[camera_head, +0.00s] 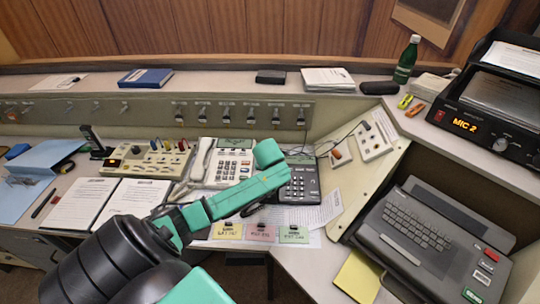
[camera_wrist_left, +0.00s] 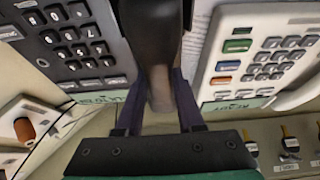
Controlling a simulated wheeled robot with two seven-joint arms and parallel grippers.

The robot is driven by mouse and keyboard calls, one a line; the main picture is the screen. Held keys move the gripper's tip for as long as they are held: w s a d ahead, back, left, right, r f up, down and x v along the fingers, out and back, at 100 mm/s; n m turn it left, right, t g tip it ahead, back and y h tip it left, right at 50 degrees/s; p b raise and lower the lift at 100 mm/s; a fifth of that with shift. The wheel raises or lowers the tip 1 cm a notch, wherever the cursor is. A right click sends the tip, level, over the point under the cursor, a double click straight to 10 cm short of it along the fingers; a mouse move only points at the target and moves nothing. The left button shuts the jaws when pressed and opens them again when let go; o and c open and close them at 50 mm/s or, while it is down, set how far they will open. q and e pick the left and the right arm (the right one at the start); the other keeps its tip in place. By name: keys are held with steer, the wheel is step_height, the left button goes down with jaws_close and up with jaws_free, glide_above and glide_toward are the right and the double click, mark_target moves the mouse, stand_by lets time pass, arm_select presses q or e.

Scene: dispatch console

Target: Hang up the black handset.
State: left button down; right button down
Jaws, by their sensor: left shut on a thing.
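The black desk phone (camera_head: 300,182) stands in the middle of the desk, partly covered by my left arm. Its keypad shows at the upper left of the left wrist view (camera_wrist_left: 75,45). The black handset (camera_wrist_left: 148,35) runs from the top edge of the wrist view down between the fingers of my left gripper (camera_wrist_left: 158,98), which is shut on it. The handset lies along the keypad's side, between the two phones. I cannot tell whether it touches the cradle. In the head view my left gripper (camera_head: 269,155) is over the phone's left side, its fingertips hidden. My right gripper is out of view.
A white phone (camera_head: 235,165) with its white handset (camera_head: 201,158) stands close to the left. Colored cards (camera_head: 262,232) lie in front. A switch panel (camera_head: 148,160) is further left, and a sloped panel (camera_head: 370,150) and keyboard unit (camera_head: 430,235) to the right. Hooked keys line the back.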

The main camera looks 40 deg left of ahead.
arm_select(q)
steer(key=shift+f, duration=0.25)
steer(key=shift+w+p, duration=0.1)
steer(key=shift+p, duration=0.35)
stand_by(0.3)
steer(key=shift+f, duration=0.3)
stand_by(0.4)
steer(key=shift+c, duration=1.5)
jaws_free()
